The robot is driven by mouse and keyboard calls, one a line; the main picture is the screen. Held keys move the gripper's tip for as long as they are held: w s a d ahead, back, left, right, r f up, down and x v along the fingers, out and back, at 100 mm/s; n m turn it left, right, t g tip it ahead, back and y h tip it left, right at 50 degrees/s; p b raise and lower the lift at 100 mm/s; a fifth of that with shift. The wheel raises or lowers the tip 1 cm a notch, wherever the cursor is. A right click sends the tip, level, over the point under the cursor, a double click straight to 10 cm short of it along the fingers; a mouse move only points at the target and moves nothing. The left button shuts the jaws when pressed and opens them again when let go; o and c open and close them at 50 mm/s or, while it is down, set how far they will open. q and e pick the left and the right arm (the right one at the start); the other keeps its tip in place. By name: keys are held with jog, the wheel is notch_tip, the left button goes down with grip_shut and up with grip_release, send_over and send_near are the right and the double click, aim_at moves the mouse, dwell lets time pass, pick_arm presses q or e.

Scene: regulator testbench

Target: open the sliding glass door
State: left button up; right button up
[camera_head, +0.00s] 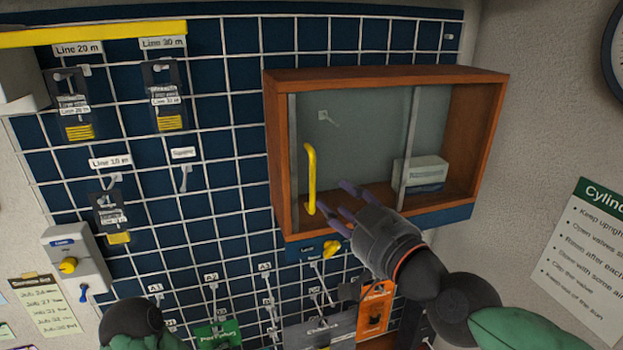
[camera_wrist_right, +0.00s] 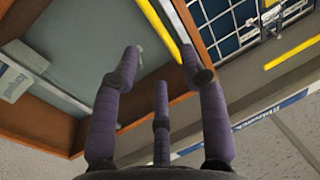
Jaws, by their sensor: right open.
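The sliding glass door (camera_head: 352,140) is a pane in a wooden wall cabinet (camera_head: 281,160). Its left edge lies near the cabinet's left side, and a grey vertical frame strip stands to the right. A yellow vertical handle (camera_head: 311,178) is on the door's left part; it also shows in the right wrist view (camera_wrist_right: 159,27). My right gripper (camera_head: 335,205) is open, its purple fingers just right of the handle's lower end. In the wrist view the fingers point toward the pane, with the handle near the right finger. I cannot tell whether they touch. My left gripper is not visible.
A white box (camera_head: 420,173) sits inside the cabinet at the right. A yellow knob (camera_head: 330,248) is below the cabinet. A blue grid wall (camera_head: 225,190) with hanging tags is at the left. A green sign (camera_head: 590,250) hangs on the right wall.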

jog(key=b, duration=0.1)
send_over(314, 208)
jog(key=shift+w+f, duration=0.1)
jog(key=shift+w, duration=0.3)
grip_shut()
